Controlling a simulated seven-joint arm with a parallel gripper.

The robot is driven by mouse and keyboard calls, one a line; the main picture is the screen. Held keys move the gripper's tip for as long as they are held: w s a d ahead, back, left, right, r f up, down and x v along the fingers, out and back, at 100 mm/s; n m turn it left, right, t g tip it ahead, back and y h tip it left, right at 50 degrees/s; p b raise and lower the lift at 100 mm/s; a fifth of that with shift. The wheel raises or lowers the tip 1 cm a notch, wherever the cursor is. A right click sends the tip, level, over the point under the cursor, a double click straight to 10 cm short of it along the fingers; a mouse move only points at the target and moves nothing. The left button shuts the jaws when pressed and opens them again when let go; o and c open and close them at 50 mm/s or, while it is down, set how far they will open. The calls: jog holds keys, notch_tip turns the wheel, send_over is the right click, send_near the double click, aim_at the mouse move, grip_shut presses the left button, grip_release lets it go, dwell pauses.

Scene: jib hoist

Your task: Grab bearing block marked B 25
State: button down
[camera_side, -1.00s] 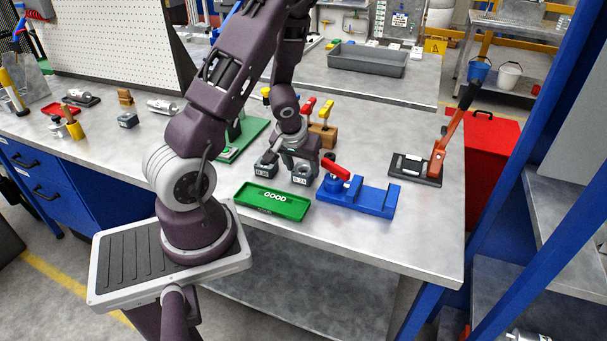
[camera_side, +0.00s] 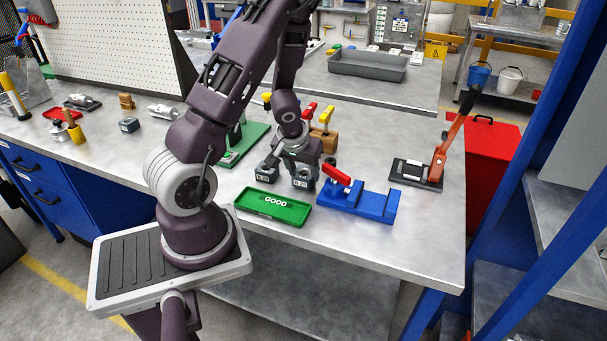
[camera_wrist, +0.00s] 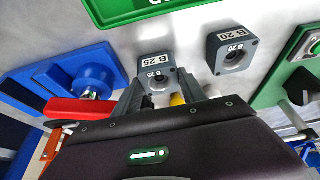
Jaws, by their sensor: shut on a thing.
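The bearing block marked B 25 (camera_wrist: 156,64) is dark grey with a white label and a round bore. In the side view it is the right-hand block (camera_side: 303,181), behind the green tray. My gripper (camera_wrist: 157,88) is shut on it, a finger at each side; in the side view my gripper (camera_side: 300,165) points down at the block. I cannot tell whether the block is clear of the table. A similar block marked B 20 (camera_wrist: 232,48) stands apart beside it; in the side view it is the left-hand block (camera_side: 267,173).
A green tray marked GOOD (camera_side: 272,205) lies in front of the blocks. A blue fixture with a red handle (camera_side: 375,203) stands close on the right. Bare table lies right of the blue fixture.

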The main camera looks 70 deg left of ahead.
notch_tip(320, 180, up, 9)
jog(key=shift+r, duration=0.2)
dwell(0.3)
